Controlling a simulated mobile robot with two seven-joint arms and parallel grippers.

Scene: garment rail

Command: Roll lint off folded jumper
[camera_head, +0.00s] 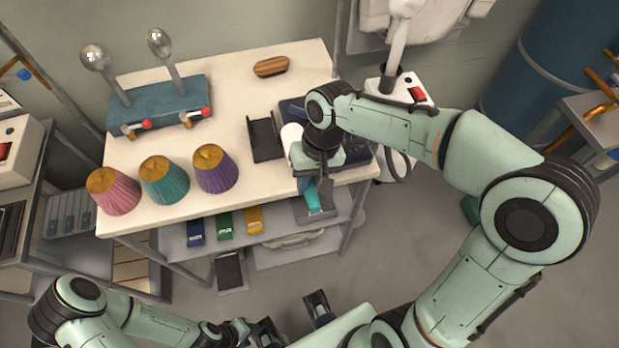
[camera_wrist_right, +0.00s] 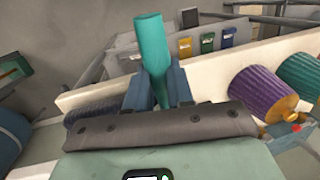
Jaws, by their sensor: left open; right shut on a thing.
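The dark navy folded jumper (camera_head: 359,154) lies at the right end of the white table, mostly hidden under my right arm. A strip of ribbed dark cloth, likely the jumper, shows in the right wrist view (camera_wrist_right: 95,104). My right gripper (camera_head: 312,188) is over the table's front edge, shut on a teal handle (camera_head: 318,197), which also stands between its fingers in the wrist view (camera_wrist_right: 152,55). A white rounded piece (camera_head: 291,133), perhaps the roller head, shows beside the wrist; contact with the jumper cannot be told. My left gripper (camera_head: 293,320) is open and empty, low in front of the table.
A black open holder (camera_head: 264,138) stands left of the jumper. Three yarn cones, pink (camera_head: 114,192), teal (camera_head: 163,180) and purple (camera_head: 215,169), line the front left. A wooden brush (camera_head: 271,67) and a teal stand (camera_head: 160,108) are behind. The table's middle is clear.

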